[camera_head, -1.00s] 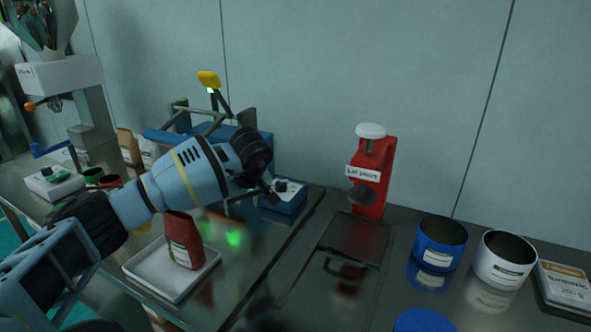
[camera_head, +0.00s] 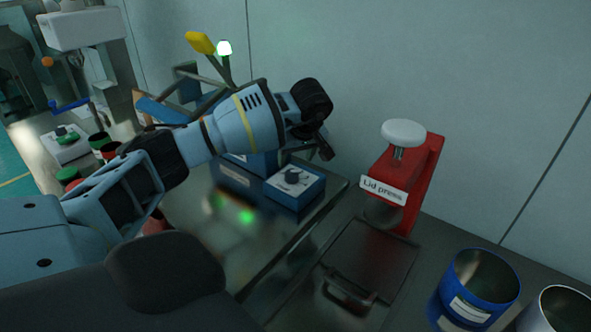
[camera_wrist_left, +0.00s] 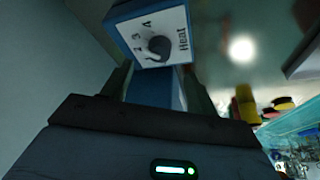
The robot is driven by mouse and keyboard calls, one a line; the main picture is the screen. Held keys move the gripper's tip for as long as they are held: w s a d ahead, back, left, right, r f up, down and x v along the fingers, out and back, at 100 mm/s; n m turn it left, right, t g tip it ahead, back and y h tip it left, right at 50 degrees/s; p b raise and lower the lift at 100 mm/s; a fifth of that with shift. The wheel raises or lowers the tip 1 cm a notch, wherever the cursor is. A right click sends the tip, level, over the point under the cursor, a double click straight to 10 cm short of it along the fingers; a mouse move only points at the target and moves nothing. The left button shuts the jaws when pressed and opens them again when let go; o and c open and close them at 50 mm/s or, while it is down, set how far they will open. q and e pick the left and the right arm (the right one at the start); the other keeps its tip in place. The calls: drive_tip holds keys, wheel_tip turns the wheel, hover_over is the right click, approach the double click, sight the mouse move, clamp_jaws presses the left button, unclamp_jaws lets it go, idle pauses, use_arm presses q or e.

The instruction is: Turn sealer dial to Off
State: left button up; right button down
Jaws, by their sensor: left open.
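The sealer's control box (camera_head: 296,188) is a small blue box with a white face and a dark round dial (camera_head: 292,177). In the left wrist view, the dial (camera_wrist_left: 159,47) sits on a white face with numbers and the word "Heat"; which mark it points to is unclear. The blue sealer (camera_head: 262,163) stands behind my left arm, partly hidden, with a yellow-ended lever and a lit green lamp. My left gripper (camera_head: 322,150) is open and empty, above and slightly behind the box, apart from the dial. My right gripper is not seen.
A red lid press (camera_head: 405,185) stands right of the control box. A blue can (camera_head: 480,288) and a white can (camera_head: 556,312) stand at the lower right. The wall is close behind. Bare steel table lies in front of the box.

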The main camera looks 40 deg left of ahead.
sight(292, 173)
use_arm(q)
drive_tip(key=shift+a+f, duration=0.15)
drive_tip(key=shift+f, duration=0.3)
drive_tip(key=x, duration=0.5)
drive_tip(key=shift+w+a+f, duration=0.1)
drive_tip(key=shift+w+f, duration=0.05)
drive_tip(key=shift+f, duration=0.2)
drive_tip(key=shift+a+f, duration=0.1)
drive_tip(key=shift+f, duration=0.15)
drive_tip(key=shift+w+a+f, duration=0.1)
drive_tip(key=shift+f, duration=0.1)
drive_tip(key=c, duration=1)
